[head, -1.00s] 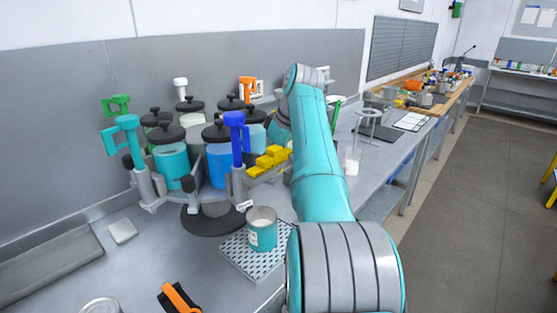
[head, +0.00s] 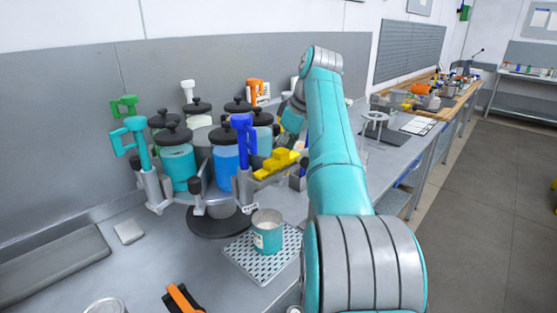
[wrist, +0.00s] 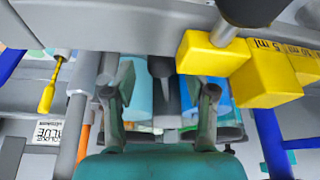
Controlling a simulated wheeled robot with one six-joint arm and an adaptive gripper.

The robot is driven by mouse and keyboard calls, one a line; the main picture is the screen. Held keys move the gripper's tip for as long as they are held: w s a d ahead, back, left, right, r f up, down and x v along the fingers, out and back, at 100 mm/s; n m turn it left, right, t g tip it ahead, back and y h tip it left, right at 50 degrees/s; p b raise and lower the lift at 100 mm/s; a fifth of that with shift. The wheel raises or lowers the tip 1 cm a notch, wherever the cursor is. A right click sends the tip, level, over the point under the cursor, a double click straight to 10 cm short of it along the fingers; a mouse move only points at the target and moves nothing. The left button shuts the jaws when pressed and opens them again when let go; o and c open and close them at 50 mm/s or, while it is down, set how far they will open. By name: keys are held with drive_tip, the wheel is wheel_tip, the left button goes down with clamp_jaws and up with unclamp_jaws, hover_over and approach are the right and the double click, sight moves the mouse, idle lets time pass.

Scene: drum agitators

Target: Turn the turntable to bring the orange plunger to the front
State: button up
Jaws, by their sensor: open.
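The turntable (head: 218,224) carries several black-lidded jars with coloured plungers around it. The orange plunger (head: 254,90) stands at the back right, its lower part hidden behind the jars. The blue plunger (head: 242,135) is at the front right and the teal plunger (head: 129,135) at the front left. A green plunger (head: 124,103) and a white plunger (head: 187,88) are at the back. My gripper (head: 291,132) is right of the jars, partly hidden by my arm. In the wrist view my gripper (wrist: 163,92) has its fingers apart; I cannot tell whether they touch anything.
A stepped yellow piece (head: 276,163) sticks out right of the blue plunger; it is close to my gripper in the wrist view (wrist: 255,75). A teal cup (head: 267,232) stands on a perforated plate (head: 245,262) in front.

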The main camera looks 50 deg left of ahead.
drive_tip(key=v, duration=0.7)
drive_tip(key=shift+r, duration=0.2)
drive_tip(key=shift+d, duration=0.1)
